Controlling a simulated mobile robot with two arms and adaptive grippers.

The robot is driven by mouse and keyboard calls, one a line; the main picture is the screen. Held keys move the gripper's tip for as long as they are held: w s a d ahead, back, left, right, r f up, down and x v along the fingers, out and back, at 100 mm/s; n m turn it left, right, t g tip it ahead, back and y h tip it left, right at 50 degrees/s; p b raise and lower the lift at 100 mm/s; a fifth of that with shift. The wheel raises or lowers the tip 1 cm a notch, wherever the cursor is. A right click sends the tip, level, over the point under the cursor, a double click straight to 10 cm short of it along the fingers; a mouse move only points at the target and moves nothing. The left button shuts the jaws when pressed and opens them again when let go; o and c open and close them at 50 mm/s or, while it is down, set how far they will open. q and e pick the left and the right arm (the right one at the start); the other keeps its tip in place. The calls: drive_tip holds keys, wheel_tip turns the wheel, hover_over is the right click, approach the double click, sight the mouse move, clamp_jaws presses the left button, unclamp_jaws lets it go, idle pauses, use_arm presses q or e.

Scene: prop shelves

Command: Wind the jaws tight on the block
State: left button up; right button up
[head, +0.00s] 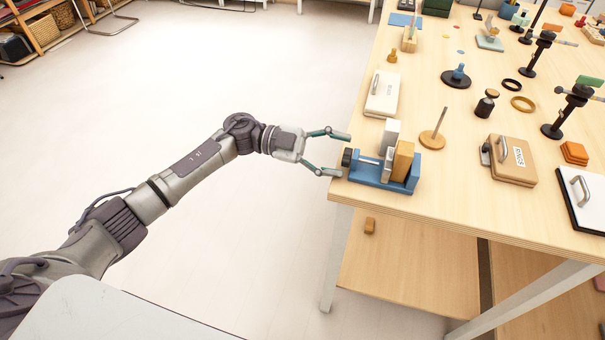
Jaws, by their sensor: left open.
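A blue vise (370,182) stands at the near left corner of the wooden table. Its dark knob (347,158) points left, and a silver screw runs from it to the grey moving jaw (387,166). An orange-brown wooden block (403,160) stands upright between the grey jaw and the blue end on the right. Whether the jaw touches the block is too small to tell. My left gripper (345,154) is open, with its fingertips on the far and near sides of the knob. Contact with the knob cannot be made out. My right gripper is not in view.
A pale upright block (392,131) stands just behind the vise. A wooden disc with a rod (433,138) and a white box with a handle (382,93) are nearby. The floor to the left is clear.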

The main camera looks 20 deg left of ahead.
use_arm(q)
drive_tip(key=shift+f, duration=0.1)
drive_tip(key=a+n, duration=0.6)
drive_tip(key=a, duration=0.8)
drive_tip(key=w+a+f+n+t+y+p, duration=0.1)
drive_tip(key=w+f+n+t+y+p, duration=0.4)
drive_tip(key=f+n+t, duration=0.65)
drive_tip(key=s+a+f+n+y+p, duration=0.1)
drive_tip(key=s+f+y, duration=0.3)
drive_tip(key=f, duration=0.4)
drive_tip(key=s+a+f+n+t+y+p, duration=0.1)
drive_tip(key=s+a+f+n+y+p, duration=0.1)
drive_tip(key=f, duration=0.7)
drive_tip(key=s+a+y+p, duration=0.1)
drive_tip(key=s+y+p, duration=0.1)
drive_tip(key=shift+y, duration=0.3)
drive_tip(key=shift+w+n, duration=0.1)
drive_tip(key=shift+n, duration=0.15)
